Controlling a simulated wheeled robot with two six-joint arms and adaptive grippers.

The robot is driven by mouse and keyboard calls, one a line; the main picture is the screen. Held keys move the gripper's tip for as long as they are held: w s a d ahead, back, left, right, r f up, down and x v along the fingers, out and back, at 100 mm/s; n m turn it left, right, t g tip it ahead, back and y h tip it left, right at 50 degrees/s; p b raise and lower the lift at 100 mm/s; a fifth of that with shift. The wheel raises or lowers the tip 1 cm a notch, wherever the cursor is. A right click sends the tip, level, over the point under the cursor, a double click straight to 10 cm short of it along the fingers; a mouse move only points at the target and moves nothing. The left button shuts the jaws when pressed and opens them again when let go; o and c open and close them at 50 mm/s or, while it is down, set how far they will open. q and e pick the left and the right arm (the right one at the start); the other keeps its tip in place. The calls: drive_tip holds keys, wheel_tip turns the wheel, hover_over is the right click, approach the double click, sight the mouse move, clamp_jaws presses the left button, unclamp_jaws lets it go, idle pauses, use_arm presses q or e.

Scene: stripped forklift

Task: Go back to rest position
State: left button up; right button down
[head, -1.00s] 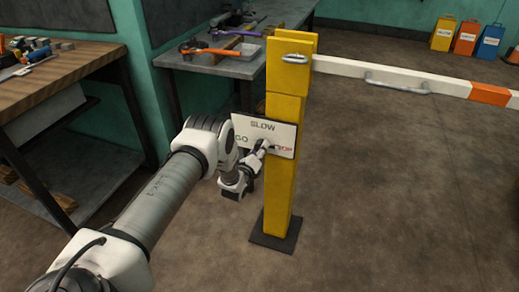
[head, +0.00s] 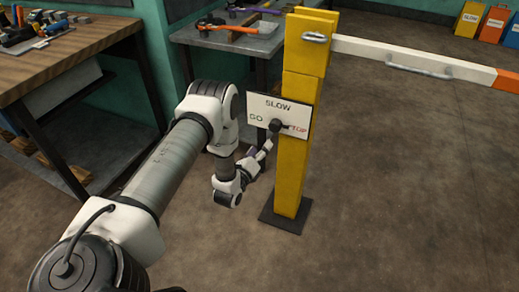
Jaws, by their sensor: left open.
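My left gripper (head: 266,150) is at the end of my left arm, in the middle of the head view. It is open and empty, just left of and below a dark knob (head: 276,125) on the white sign plate (head: 262,108). The plate reads SLOW, GO and STOP, and the knob covers part of the word STOP. A small gap seems to lie between the gripper and the knob. My right gripper is not in view.
The plate is fixed to a yellow post (head: 292,165) on a dark foot plate (head: 287,214). A white and orange barrier arm (head: 415,57) reaches right from its top. A wooden workbench (head: 75,58) stands left, a grey table (head: 235,38) behind.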

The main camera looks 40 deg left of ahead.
use_arm(q)
drive_tip(key=shift+s, duration=0.2)
idle(0.3)
drive_tip(key=d+r+m+h+p, duration=0.1)
drive_tip(key=d+r+h+p, duration=0.1)
drive_tip(key=d+r+p, duration=0.55)
drive_tip(key=s+d+f+n+g+h+p, duration=0.2)
drive_tip(key=s+d+f+n+g, duration=0.1)
drive_tip(key=s+d+n+g, duration=0.35)
drive_tip(key=s+d+f+n+g, duration=0.1)
drive_tip(key=s+n+g, duration=0.4)
drive_tip(key=s+n, duration=0.5)
drive_tip(key=s+d+f+n+g+p, duration=0.1)
drive_tip(key=s+n+g, duration=0.5)
drive_tip(key=s, duration=1.2)
drive_tip(key=d+f+n, duration=0.1)
drive_tip(key=n, duration=0.3)
drive_tip(key=shift+s+d+f, duration=0.15)
drive_tip(key=shift+d+f, duration=0.1)
drive_tip(key=shift+f, duration=0.05)
